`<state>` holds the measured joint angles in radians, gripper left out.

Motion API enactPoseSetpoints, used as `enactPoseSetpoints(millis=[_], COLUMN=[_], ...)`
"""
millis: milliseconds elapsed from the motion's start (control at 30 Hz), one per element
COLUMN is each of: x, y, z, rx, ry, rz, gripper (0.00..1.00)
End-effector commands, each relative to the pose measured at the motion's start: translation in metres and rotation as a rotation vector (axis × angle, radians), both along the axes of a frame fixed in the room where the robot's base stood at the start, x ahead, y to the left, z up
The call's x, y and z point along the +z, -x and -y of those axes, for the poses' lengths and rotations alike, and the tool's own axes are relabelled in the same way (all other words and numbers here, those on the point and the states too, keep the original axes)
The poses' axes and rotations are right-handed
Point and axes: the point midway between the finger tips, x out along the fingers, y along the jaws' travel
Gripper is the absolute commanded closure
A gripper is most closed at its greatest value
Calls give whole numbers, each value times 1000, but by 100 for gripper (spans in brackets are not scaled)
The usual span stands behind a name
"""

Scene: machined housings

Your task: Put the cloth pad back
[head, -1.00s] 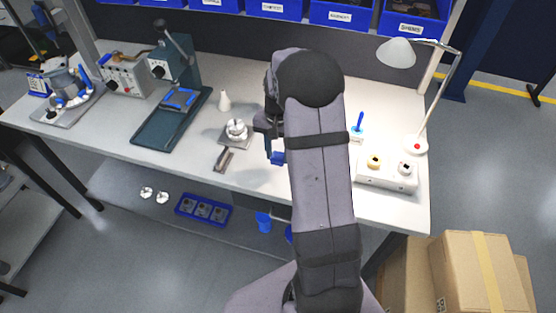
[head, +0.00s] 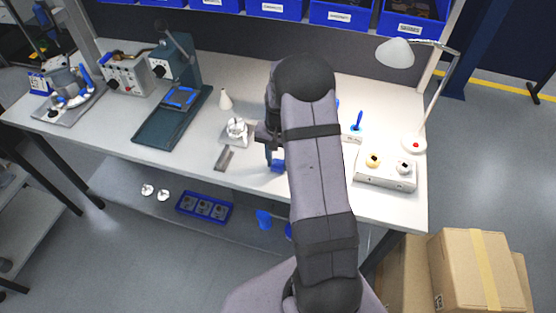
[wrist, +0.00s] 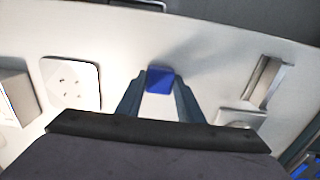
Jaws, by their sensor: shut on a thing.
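My gripper (wrist: 160,100) is shut on a small blue block-like piece, which I take to be the cloth pad (wrist: 160,78), held at the fingertips. In the head view the blue pad (head: 277,166) shows below my gripper, just left of my forearm, over the front part of the bench. Whether it touches the bench top is hard to tell. A white plate with several small holes (wrist: 70,83) lies to the left in the wrist view; my arm hides it in the head view.
A metal housing (head: 236,131) and a grey slotted holder (head: 224,158) stand left of my gripper. A teal press (head: 172,118) is further left. At right are a blue-handled tool (head: 358,120), a white box with round parts (head: 386,172) and a lamp (head: 395,52).

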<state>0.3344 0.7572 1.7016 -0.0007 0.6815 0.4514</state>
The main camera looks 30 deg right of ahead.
Motion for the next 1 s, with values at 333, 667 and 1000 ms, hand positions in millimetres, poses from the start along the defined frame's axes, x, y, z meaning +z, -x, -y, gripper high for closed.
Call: enactPoseSetpoints(millis=[333,667,1000], x=[-2,9,61], y=[0,-1,-1], z=[0,0,0], rx=[0,0,0], ry=[0,1,2], rz=[0,2,5], gripper=[48,48,48])
